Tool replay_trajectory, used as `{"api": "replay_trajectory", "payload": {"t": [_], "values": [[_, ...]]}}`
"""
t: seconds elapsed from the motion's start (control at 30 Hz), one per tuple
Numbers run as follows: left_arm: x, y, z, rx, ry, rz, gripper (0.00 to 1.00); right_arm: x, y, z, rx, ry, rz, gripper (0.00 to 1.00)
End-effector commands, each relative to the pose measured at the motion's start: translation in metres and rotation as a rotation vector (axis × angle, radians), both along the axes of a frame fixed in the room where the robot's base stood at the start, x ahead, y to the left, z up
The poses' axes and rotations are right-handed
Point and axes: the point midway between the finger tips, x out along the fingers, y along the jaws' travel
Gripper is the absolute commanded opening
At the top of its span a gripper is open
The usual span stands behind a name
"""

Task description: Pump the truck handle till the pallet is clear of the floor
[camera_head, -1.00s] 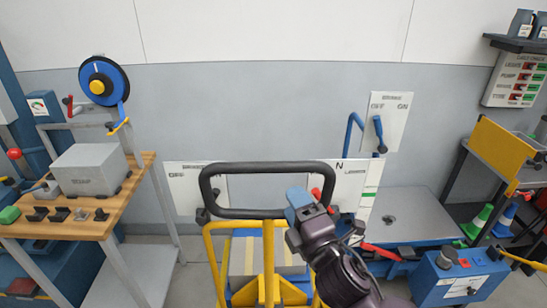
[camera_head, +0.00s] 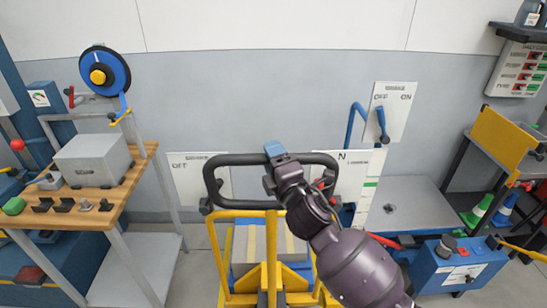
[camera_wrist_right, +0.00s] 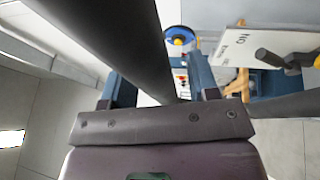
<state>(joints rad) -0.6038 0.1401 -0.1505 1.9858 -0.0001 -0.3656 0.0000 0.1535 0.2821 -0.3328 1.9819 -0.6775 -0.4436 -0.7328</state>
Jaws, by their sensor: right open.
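The truck's black handle loop (camera_head: 219,160) stands above its yellow frame (camera_head: 222,262). Behind the frame is a grey load with tan straps (camera_head: 248,240), with blue parts below it. The pallet's underside and any gap to the floor are hidden. My right gripper (camera_head: 275,151) is open at the middle of the loop's top bar. In the right wrist view its two blue-grey fingers (camera_wrist_right: 160,88) stand apart, with a thick dark bar (camera_wrist_right: 110,40) crossing the space between them. I cannot tell whether they touch it. My left gripper is not in view.
A wooden bench (camera_head: 125,190) with a grey box (camera_head: 93,160) stands left. A white board with green marks (camera_head: 369,195) is right of the handle. A blue box (camera_head: 455,268), a yellow-sided cart (camera_head: 498,137) and green cones (camera_head: 478,210) are at the right.

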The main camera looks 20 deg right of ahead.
Motion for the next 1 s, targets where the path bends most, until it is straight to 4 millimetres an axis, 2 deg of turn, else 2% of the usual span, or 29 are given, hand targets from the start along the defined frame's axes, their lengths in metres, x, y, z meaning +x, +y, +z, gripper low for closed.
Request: {"api": "replay_trajectory", "payload": {"t": [0.2, 0.5, 0.57, 1.0], "values": [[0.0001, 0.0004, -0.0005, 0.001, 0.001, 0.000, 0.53, 0.0001, 0.0000, 0.0000, 0.001, 0.000, 0.000, 0.53], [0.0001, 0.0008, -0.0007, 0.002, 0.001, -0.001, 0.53, -0.0002, 0.0000, 0.0000, 0.001, 0.000, 0.000, 0.07], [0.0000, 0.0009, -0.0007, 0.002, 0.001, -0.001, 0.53, -0.0002, 0.0000, 0.0000, 0.001, 0.000, 0.000, 0.00], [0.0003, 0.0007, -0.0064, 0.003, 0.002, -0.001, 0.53, -0.0003, 0.0001, -0.0018, -0.004, -0.013, 0.000, 0.00]]}}
